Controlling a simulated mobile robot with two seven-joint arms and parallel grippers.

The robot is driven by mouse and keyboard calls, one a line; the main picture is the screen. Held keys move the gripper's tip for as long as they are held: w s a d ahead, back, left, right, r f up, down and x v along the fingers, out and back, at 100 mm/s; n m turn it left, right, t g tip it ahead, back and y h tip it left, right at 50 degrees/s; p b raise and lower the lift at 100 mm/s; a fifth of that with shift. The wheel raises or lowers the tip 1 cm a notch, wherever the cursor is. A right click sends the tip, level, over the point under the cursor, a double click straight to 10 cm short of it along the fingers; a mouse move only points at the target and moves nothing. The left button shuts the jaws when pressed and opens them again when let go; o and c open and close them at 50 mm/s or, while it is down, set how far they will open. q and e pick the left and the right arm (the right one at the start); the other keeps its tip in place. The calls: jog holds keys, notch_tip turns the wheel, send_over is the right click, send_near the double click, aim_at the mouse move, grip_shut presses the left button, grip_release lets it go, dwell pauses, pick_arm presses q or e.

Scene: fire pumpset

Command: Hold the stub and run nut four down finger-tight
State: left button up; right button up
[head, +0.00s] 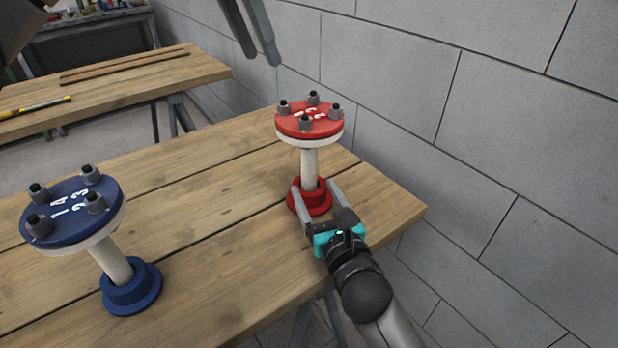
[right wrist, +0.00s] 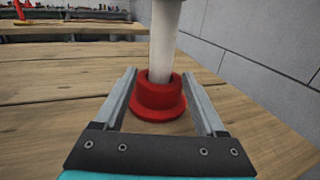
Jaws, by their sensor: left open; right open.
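A red stub stands upright on the bench, with a red numbered top flange (head: 309,122), a white pipe (head: 309,163) and a red base collar (head: 312,203). Several grey nuts sit on studs around the top flange. A blue stub at the left has a similar numbered flange (head: 68,214) with nuts, and a blue base (head: 132,288). My right gripper (head: 314,188) is open, its fingers either side of the red stub low down; in the right wrist view the pipe (right wrist: 163,60) and collar (right wrist: 159,98) stand between the fingers, with gaps visible. My left gripper (head: 262,58) is open and empty above.
The wooden bench (head: 215,205) has clear room between the two stubs. A grey block wall (head: 420,90) runs along the right side. A second bench (head: 140,80) behind holds a yellow-handled tool (head: 35,106) and dark strips.

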aim_at(312, 185)
jog(key=shift+x, duration=2.35)
grip_shut()
